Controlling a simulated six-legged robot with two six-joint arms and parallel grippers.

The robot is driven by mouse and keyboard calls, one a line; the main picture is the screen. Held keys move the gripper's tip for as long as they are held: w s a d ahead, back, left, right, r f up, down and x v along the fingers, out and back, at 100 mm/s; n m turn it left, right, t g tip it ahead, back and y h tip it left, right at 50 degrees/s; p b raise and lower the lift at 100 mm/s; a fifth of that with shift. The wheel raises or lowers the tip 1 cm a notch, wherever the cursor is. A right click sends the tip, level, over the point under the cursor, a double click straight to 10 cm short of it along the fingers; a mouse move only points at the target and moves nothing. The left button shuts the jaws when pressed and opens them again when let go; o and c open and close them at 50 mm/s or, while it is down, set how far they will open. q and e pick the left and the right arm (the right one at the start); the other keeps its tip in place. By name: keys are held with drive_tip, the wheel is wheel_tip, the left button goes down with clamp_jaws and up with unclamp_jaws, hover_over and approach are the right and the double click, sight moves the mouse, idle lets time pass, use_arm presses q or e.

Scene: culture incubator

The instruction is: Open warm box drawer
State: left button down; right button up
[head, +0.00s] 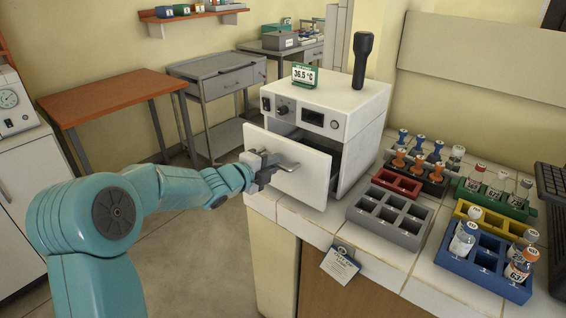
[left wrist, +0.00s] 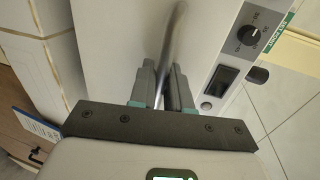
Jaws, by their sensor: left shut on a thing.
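The warm box (head: 338,118) is a white cabinet on the tiled counter, with a display sign reading 36.5 °C on top. Its drawer (head: 305,175) is pulled partly out, and a dark gap shows behind the white front panel. My left gripper (head: 262,166) is at the bar handle (head: 285,165) on the drawer front. In the left wrist view, the gripper fingers (left wrist: 166,88) are closed around the metal handle (left wrist: 174,45). The drawer's inside is mostly hidden. My right gripper is not in view.
A grey rack (head: 390,218), a red rack (head: 398,183) and a blue rack (head: 483,264) with vials stand right of the drawer on the counter. A tag (head: 340,265) hangs from the counter edge. Open floor lies left of the counter.

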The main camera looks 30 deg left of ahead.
use_arm(q)
drive_tip(key=f+b+v, duration=0.2)
drive_tip(key=v, duration=0.8)
drive_tip(key=shift+s, duration=0.25)
drive_tip(key=shift+a, duration=0.1)
drive_tip(key=c, duration=1.3)
unclamp_jaws()
drive_tip(key=v, duration=1.6)
drive_tip(key=shift+s+a, duration=0.15)
